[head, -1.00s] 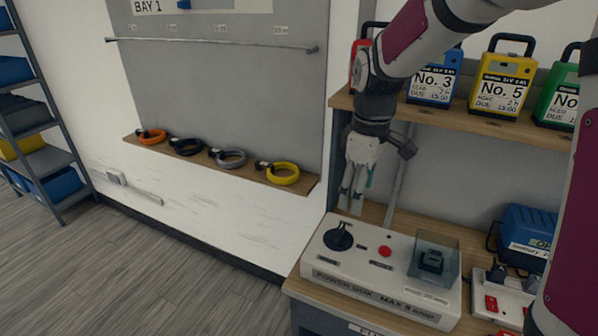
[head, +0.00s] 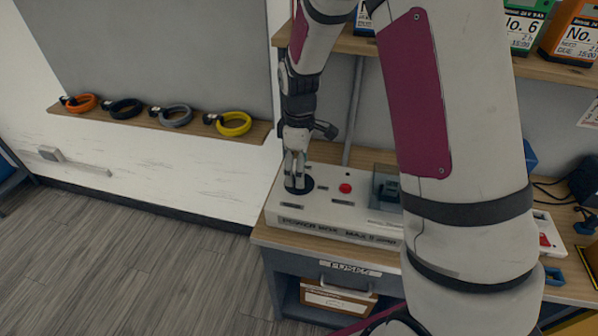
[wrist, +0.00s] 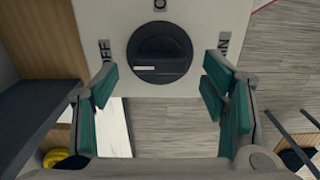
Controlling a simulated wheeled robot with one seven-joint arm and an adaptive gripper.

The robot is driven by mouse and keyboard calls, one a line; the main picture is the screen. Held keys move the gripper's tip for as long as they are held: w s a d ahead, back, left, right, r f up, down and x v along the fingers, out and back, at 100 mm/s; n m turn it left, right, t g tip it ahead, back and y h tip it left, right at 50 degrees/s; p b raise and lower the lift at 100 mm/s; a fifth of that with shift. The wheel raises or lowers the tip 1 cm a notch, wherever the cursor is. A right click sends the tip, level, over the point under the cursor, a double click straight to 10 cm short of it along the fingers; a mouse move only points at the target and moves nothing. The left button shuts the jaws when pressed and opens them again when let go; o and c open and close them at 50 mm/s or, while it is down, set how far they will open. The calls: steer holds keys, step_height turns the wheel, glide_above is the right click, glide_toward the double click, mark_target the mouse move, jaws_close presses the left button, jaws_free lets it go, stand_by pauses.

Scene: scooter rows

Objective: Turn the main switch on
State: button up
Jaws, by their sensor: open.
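The main switch is a round black rotary knob (wrist: 160,52) on the white power box (head: 328,221). In the wrist view a raised bar lies across it, with a short white mark near its left end. OFF is printed to its left and ON to its right. My gripper (head: 296,180) points down over the knob (head: 299,186) in the head view and partly hides it. In the wrist view the teal-padded fingers of my gripper (wrist: 161,82) are spread apart, one towards each side of the knob. I cannot tell whether they touch it.
The box also carries a red button (head: 345,188) and a clear-covered black part (head: 388,192). My arm hides the box's right end. Battery packs (head: 573,32) stand on the shelf above. Cable coils (head: 234,124) lie on a wall ledge at left. The floor at left is clear.

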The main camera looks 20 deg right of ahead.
steer(key=shift+f, duration=1.15)
steer(key=c, duration=1.1)
steer(key=shift+c, duration=0.2)
